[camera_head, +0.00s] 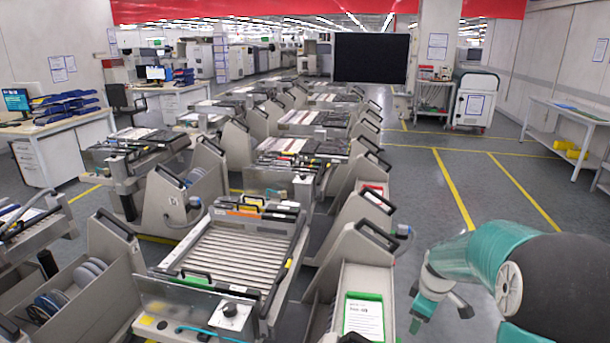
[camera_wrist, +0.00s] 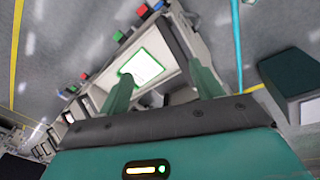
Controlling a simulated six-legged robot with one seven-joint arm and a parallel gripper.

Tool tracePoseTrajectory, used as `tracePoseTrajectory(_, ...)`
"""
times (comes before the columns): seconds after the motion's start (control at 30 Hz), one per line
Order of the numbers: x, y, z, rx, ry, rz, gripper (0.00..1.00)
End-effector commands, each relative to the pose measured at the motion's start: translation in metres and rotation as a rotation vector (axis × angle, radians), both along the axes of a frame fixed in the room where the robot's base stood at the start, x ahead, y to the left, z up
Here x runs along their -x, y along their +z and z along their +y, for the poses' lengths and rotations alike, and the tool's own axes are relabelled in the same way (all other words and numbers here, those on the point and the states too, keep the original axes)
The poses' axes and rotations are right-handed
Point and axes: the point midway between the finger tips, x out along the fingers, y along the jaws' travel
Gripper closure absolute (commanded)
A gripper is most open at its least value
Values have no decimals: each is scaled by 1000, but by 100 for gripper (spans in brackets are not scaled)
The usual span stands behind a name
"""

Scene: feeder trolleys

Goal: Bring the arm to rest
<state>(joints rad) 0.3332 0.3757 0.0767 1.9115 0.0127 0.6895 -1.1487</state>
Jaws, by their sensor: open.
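My gripper (camera_head: 440,300) shows at the lower right in the head view, at the end of my teal and black arm. It hangs just right of the nearest feeder trolley's grey side bin. In the wrist view my gripper (camera_wrist: 163,85) has its two green fingers spread wide apart, with nothing between them. Beyond the fingers lies a white card with a green border (camera_wrist: 142,67) on a trolley. The same card (camera_head: 363,317) shows in the head view, left of my gripper. I cannot tell the exact distance between them.
Feeder trolleys (camera_head: 240,243) with slatted tops and black handles fill the middle and left. Yellow lines (camera_head: 455,190) mark open floor at the right. A white side table (camera_head: 570,112) stands at the far right. A dark screen (camera_head: 370,58) stands at the back.

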Motion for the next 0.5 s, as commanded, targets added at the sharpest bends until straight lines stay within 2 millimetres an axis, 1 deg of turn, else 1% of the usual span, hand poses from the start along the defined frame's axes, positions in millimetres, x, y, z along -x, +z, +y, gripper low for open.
tracePoseTrajectory(0.03, 8, 22, 10, 3, -33, -19, 35)
tracePoseTrajectory(0.1, 21, 46, 23, 0, -90, -42, 35)
tracePoseTrajectory(0.2, 41, 77, 40, -10, -172, -73, 35)
tracePoseTrajectory(0.3, 64, 105, 56, -25, -256, -107, 35)
tracePoseTrajectory(0.47, 105, 141, 80, -60, -388, -161, 35)
tracePoseTrajectory(0.5, 116, 149, 86, -72, -421, -174, 35)
